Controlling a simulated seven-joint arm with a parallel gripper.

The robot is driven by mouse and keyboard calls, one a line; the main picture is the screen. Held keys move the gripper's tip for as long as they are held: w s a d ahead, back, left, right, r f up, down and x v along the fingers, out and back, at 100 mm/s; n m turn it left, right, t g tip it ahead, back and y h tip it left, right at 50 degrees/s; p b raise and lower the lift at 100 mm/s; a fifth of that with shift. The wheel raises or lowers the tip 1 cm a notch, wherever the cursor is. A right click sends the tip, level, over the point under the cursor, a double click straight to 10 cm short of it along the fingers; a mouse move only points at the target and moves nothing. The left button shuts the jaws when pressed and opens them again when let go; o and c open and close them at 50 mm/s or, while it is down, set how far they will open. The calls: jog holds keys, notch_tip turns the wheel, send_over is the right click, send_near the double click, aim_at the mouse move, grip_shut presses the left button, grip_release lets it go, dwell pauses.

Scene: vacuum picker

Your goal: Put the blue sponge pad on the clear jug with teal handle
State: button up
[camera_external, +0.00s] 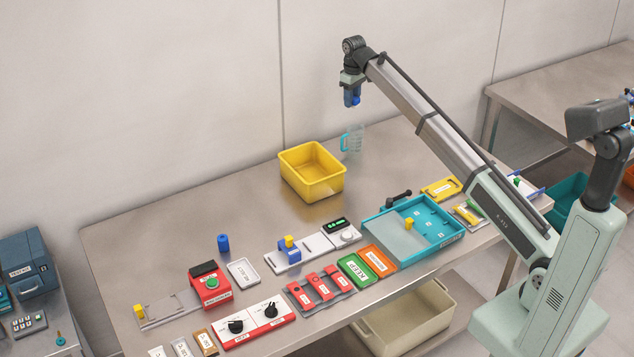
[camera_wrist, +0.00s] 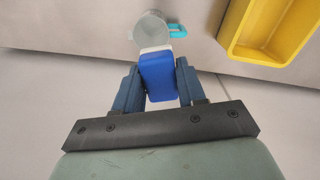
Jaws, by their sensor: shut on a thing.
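My gripper (camera_external: 351,97) is raised above the far part of the table. In the wrist view my gripper (camera_wrist: 158,84) is shut on the blue sponge pad (camera_wrist: 158,74), which sits between the two dark blue fingers. The pad also shows in the external view as a small blue patch (camera_external: 356,100) at the fingertips. The clear jug with teal handle (camera_external: 356,138) stands on the table below my gripper, behind the yellow bin. In the wrist view the jug (camera_wrist: 151,25) lies just beyond the pad's far end, with its teal handle to the right. The pad is apart from the jug.
The yellow bin (camera_external: 312,172) stands close to the jug at its front left. A teal tray (camera_external: 440,233), a blue cylinder (camera_external: 223,243) and several panels with switches and labels fill the table's front. The table left of the bin is mostly clear.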

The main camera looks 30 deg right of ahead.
aim_at(351, 130)
jog(key=m, duration=0.3)
jog(key=shift+s, duration=0.1)
jog(key=shift+f+m, duration=0.25)
jog(key=shift+m, duration=0.15)
jog(key=shift+f, duration=4.7)
jog(key=shift+f, duration=0.1)
jog(key=o, duration=1)
notch_tip(351, 130, up, 12)
jog(key=shift+r, duration=0.1)
